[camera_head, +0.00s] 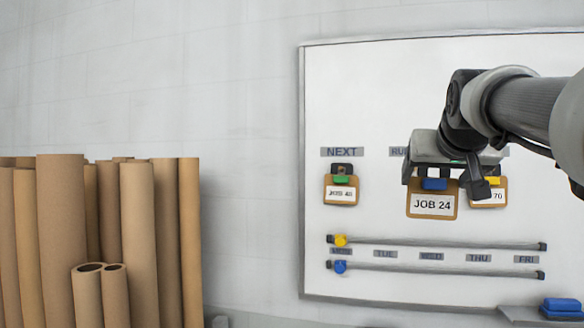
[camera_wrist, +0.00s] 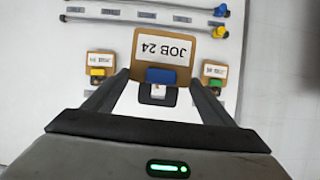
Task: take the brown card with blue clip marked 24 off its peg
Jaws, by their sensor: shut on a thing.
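The brown card marked JOB 24 (camera_head: 432,206) with its blue clip (camera_head: 434,184) is in my gripper, in front of the whiteboard. It looks larger than the other cards and closer to me. In the wrist view the card (camera_wrist: 166,47) appears upside down, with the blue clip (camera_wrist: 161,75) between my fingertips. A dark tab (camera_wrist: 157,97) with a pale spot shows beyond the clip. My gripper (camera_wrist: 160,82) is shut on the card at its clip end. In the head view my gripper hides the peg area behind it.
The JOB 48 card (camera_head: 341,191) with a green clip hangs at left under NEXT. A card ending in 70 (camera_head: 491,194) with a yellow clip hangs at right, partly hidden by my gripper. Rails with magnets (camera_head: 440,243) run below. Brown tubes (camera_head: 137,240) stand left.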

